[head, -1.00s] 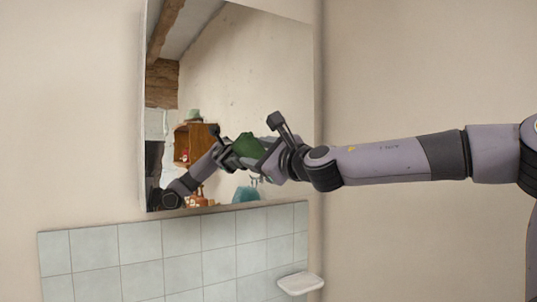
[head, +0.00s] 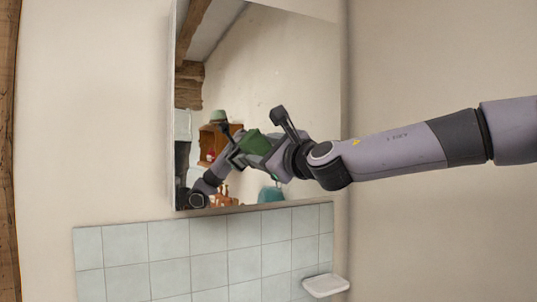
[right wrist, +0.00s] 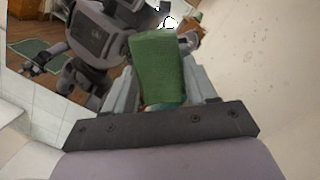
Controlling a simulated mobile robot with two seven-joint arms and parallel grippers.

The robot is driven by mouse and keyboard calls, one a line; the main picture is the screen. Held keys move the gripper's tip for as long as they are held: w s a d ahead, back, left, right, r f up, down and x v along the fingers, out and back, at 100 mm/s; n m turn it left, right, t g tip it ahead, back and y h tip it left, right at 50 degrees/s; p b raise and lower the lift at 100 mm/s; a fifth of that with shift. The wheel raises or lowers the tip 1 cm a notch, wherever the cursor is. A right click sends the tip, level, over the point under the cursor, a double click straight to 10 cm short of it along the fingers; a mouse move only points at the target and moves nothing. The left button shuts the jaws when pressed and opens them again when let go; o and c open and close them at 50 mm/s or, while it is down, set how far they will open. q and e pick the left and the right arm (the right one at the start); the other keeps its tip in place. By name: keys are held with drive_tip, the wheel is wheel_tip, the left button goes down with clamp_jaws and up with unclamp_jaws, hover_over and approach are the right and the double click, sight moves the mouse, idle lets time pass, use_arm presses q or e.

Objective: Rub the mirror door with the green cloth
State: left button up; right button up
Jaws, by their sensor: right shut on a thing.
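The mirror door (head: 285,70) is a tall mirror on the wall, in the middle of the head view. My right gripper (head: 262,152) is in front of its lower half, shut on the green cloth (head: 256,142). In the right wrist view the cloth (right wrist: 158,62) stands out as a green block between the two grey fingers. The mirror there reflects my own body. I cannot tell whether the cloth touches the glass. My left gripper does not show directly.
Pale tiles (head: 205,245) cover the wall below the mirror. A small white shelf (head: 325,285) juts out at the lower right. A bare wall (head: 430,60) is to the right. A wooden post (head: 8,150) stands at the left edge. The shelf and teal object behind the glass are reflections.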

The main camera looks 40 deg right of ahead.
drive_tip(key=s+d, duration=0.3)
drive_tip(key=d, duration=0.8)
drive_tip(key=shift+s+b, duration=0.25)
drive_tip(key=shift+b, duration=0.05)
idle(0.4)
drive_tip(key=shift+a, duration=0.1)
drive_tip(key=shift+w+a+p, duration=0.1)
drive_tip(key=shift+w+a, duration=0.5)
drive_tip(key=shift+a, duration=1.2)
drive_tip(key=shift+w+a+p, duration=0.15)
drive_tip(key=shift+w+a, duration=0.4)
drive_tip(key=shift+a, duration=1.2)
drive_tip(key=shift+w+a+p, duration=0.1)
drive_tip(key=shift+w+a, duration=0.5)
drive_tip(key=shift+a, duration=1.2)
drive_tip(key=shift+a, duration=0.1)
drive_tip(key=shift+a+r+v, duration=0.15)
drive_tip(key=shift+v, duration=1.3)
drive_tip(key=shift+a+r+v, duration=0.1)
drive_tip(key=shift+r+v, duration=0.05)
drive_tip(key=shift+v, duration=1.3)
